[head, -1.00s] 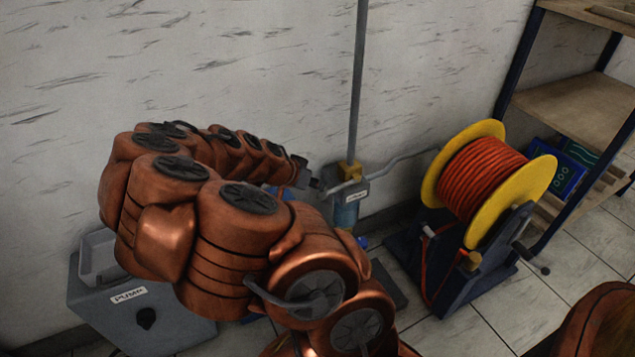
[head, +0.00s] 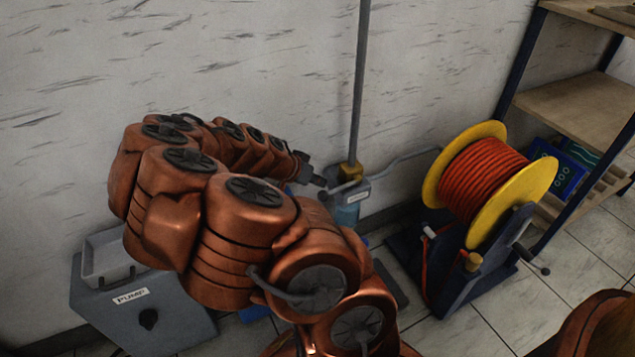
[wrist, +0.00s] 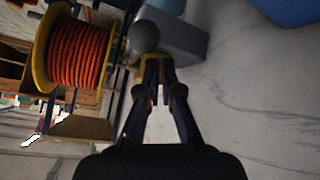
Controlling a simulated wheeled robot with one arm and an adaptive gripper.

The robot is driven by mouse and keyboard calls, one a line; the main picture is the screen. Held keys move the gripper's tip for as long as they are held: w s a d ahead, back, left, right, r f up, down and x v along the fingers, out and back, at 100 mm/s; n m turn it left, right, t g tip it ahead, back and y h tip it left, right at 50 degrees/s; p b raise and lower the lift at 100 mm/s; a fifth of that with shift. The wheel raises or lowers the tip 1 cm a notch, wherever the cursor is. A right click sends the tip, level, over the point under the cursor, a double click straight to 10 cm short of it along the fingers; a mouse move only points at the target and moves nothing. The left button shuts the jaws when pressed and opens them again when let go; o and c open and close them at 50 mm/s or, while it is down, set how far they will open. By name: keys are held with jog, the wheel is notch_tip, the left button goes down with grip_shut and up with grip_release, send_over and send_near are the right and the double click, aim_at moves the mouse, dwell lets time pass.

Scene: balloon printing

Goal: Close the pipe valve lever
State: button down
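The valve hardware stands by the wall in the head view, with a brass-yellow fitting (head: 351,171) around the foot of a grey upright pipe (head: 359,90). A grey bar (head: 405,158) runs from it to the right, and a short grey end shows on its left. I cannot tell which part is the lever. My gripper (head: 322,182) is just left of this short end; contact is unclear. In the wrist view my gripper (wrist: 159,62) has its dark fingers close together with a narrow gap. A grey ball-like end (wrist: 145,38) and a grey block lie just beyond the fingertips.
A yellow reel (head: 541,180) with orange hose stands right of the valve on a dark stand. A grey pump box (head: 180,320) stands at the lower left. Shelves (head: 570,105) stand at the right. The wall is close behind the pipe.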

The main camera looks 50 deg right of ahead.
jog(key=w+a+r, duration=0.1)
jog(key=a, duration=0.1)
jog(key=a+p, duration=0.1)
jog(key=a, duration=0.1)
jog(key=w+a+r+p, duration=0.1)
jog(key=a, duration=0.2)
jog(key=shift+w+a+r, duration=0.1)
jog(key=shift+w+r, duration=0.25)
jog(key=shift+w+a, duration=0.15)
jog(key=shift+a, duration=0.65)
jog(key=s+a+r+n+y+p, duration=0.2)
jog(key=s+a+r+n+p, duration=0.3)
jog(key=r+p, duration=0.6)
jog(key=s+a+r+n+y+p, duration=0.3)
jog(key=s+a+r+n+p, duration=0.3)
jog(key=r, duration=1.3)
jog(key=s+a+r+n+y+p, duration=0.3)
jog(key=s+a+r+n+p, duration=0.2)
jog(key=s+a+r+p, duration=0.6)
jog(key=a+r+p, duration=0.3)
jog(key=r+p, duration=0.1)
jog(key=p, duration=0.3)
jog(key=shift+s+a+r+n, duration=0.2)
jog(key=shift+a+r+n, duration=0.05)
jog(key=shift+a+n, duration=0.15)
